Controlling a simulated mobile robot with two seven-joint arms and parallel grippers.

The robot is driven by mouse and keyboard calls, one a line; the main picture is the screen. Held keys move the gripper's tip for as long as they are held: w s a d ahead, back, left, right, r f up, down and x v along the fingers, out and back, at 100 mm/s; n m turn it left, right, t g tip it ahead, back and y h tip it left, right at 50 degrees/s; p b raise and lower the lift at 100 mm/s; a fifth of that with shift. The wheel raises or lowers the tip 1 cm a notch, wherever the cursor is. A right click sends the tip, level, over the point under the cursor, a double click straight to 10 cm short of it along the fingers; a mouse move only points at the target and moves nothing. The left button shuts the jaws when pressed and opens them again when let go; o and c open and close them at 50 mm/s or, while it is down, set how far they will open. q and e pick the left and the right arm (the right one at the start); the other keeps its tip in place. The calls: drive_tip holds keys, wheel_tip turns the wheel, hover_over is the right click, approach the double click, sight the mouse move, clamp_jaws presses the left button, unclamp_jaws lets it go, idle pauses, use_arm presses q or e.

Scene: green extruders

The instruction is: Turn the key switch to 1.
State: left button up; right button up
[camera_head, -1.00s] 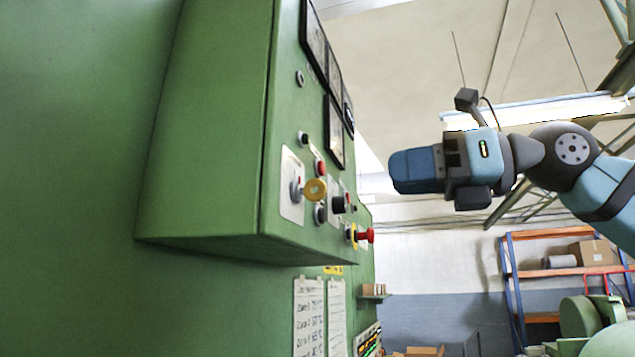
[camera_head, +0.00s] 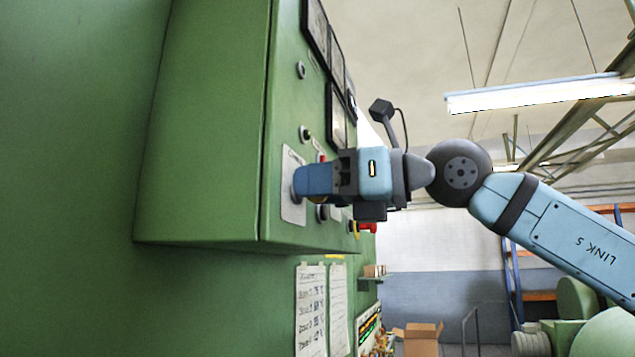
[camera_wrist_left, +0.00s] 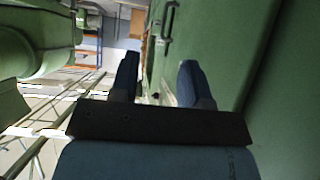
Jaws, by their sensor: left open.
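The key switch sits on a pale label plate (camera_head: 292,212) on the front of the green control box, in the head view. My right gripper (camera_head: 312,180) reaches in from the right, with its blue fingers at the plate, right over the key switch. The fingers cover most of the switch and its yellow key tag, so the switch's position and any grip on it are hidden. The gap between these fingers is not visible from this side. My left gripper (camera_wrist_left: 158,78) is open and empty in the left wrist view, and is outside the head view.
A red button (camera_head: 367,227) sticks out just beyond my right gripper. Dark meters (camera_head: 337,115) line the upper panel. Paper sheets (camera_head: 311,305) hang below the green box (camera_head: 200,130). In the left wrist view, a green cabinet surface (camera_wrist_left: 225,40) stands close to my left gripper's right.

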clamp_jaws()
drive_tip(key=shift+f+m+b, duration=0.15)
drive_tip(key=shift+m+b, duration=0.15)
drive_tip(key=shift+b, duration=0.45)
drive_tip(key=shift+w+d+m+b, duration=0.1)
drive_tip(key=shift+w+m+b, duration=0.05)
drive_tip(key=shift+m+b, duration=2.95)
drive_tip(key=shift+w+m+b, duration=0.15)
drive_tip(key=shift+m+b, duration=2.35)
drive_tip(key=shift+b, duration=1.05)
